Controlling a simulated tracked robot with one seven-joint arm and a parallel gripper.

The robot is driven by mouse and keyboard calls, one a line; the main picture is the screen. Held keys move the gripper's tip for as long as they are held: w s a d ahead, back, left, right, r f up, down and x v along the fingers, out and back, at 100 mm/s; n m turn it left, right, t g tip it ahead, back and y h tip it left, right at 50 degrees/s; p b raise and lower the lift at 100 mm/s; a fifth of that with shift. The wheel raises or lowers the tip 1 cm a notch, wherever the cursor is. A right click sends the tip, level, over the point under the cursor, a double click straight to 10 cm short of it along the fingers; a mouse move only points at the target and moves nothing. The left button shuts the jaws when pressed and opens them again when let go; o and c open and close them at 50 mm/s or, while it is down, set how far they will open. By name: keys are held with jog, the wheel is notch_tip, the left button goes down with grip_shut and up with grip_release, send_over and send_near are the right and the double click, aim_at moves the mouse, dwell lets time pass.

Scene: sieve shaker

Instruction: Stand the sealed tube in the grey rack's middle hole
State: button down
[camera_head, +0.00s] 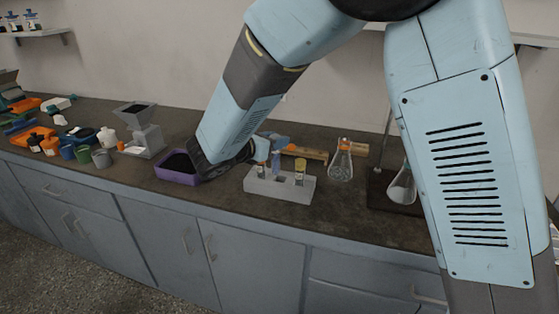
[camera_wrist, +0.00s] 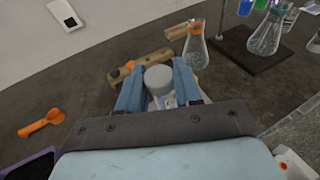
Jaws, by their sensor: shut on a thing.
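My gripper (camera_wrist: 158,92) is shut on a tube with a round grey cap (camera_wrist: 158,78), seen from above in the wrist view. A blue finger stands on each side of it. The tube's lower part is mostly hidden by the cap and fingers. In the head view my gripper (camera_head: 275,149) is at the back left of the grey rack (camera_head: 283,190), above or close to it. I cannot tell whether the held tube touches the rack; the middle hole is not clearly visible.
A purple tray (camera_head: 177,177) lies left of the rack. A wooden block (camera_head: 305,153) lies behind it, with a flask (camera_head: 341,163) to the right. A dark stand (camera_head: 385,190) holds another flask further right. An orange scoop (camera_wrist: 42,122) lies left in the wrist view.

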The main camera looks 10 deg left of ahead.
jog(key=w+f, duration=0.4)
jog(key=f, duration=0.5)
jog(key=shift+w+d, duration=0.2)
jog(key=shift+w, duration=0.2)
jog(key=c, duration=1)
grip_release()
jog(key=shift+c, duration=0.2)
jog(key=v, duration=1.2)
jog(key=shift+r, duration=0.15)
